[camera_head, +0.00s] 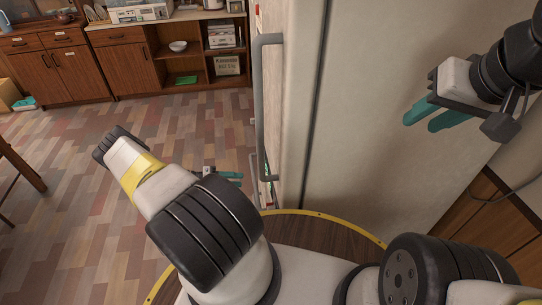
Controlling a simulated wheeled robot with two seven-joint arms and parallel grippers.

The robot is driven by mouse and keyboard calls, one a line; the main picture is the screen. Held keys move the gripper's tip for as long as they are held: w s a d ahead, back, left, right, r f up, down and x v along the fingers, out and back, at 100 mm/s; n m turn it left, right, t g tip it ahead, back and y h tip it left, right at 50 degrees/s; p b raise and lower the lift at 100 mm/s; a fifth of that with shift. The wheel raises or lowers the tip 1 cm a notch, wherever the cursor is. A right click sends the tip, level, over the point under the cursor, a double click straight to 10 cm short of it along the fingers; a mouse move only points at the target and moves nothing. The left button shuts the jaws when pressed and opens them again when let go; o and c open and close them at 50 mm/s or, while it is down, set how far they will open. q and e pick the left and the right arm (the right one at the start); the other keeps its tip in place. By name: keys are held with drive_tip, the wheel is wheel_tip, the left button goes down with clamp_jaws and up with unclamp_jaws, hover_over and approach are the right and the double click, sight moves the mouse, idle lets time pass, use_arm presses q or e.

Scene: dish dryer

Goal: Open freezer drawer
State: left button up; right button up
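A tall pale fridge-freezer (375,90) fills the right of the head view. A long grey vertical handle (261,100) stands out from its left-hand front. A second, lower grey handle (254,172) shows partly below it. The drawer front itself is mostly hidden at this steep angle. My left gripper (228,176) is low, just left of the lower handle, and my arm partly hides it. Its teal fingers point right toward the handle; I cannot tell whether they touch it. My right gripper (434,117) is raised in front of the pale side panel, its teal fingers apart and empty.
Brown wooden cabinets (75,65) with open shelves stand along the back wall. A white bowl (178,46) is on a shelf. A table leg (20,168) shows at the left edge. The tiled floor (75,215) between is clear.

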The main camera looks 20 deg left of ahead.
sight(254, 179)
use_arm(q)
drive_tip(key=x, duration=0.7)
drive_tip(key=shift+w+d+f, duration=0.15)
drive_tip(key=shift+d+f, duration=0.05)
drive_tip(key=shift+d, duration=0.15)
clamp_jaws()
idle(1.1)
